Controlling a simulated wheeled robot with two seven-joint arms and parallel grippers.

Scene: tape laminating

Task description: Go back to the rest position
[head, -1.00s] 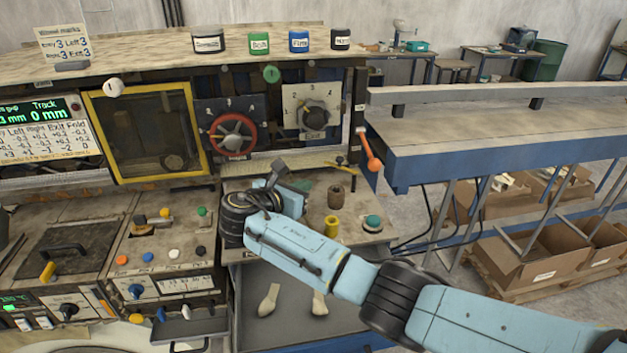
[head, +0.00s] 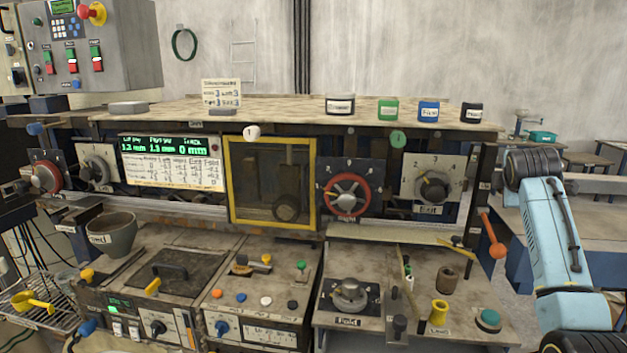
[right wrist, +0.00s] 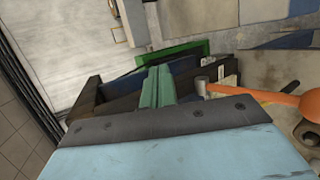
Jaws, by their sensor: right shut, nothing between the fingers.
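My right arm (head: 548,225) stands raised at the right edge of the head view, clear of the machine's front. Its gripper is hidden in the head view. In the right wrist view my right gripper (right wrist: 157,72) is shut, with its green finger pads together and nothing between them. An orange-ended lever (right wrist: 285,100) shows to the right of the fingers; it also shows in the head view (head: 494,247), left of my arm. My left arm and gripper are in neither current view.
The laminating machine has a yellow-framed window (head: 270,185), a red handwheel (head: 348,194) and a right dial (head: 433,188). A dark knob (head: 349,294), a yellow spool (head: 438,312) and a green button (head: 488,319) sit on the lower right shelf. A grey bench lies behind my arm.

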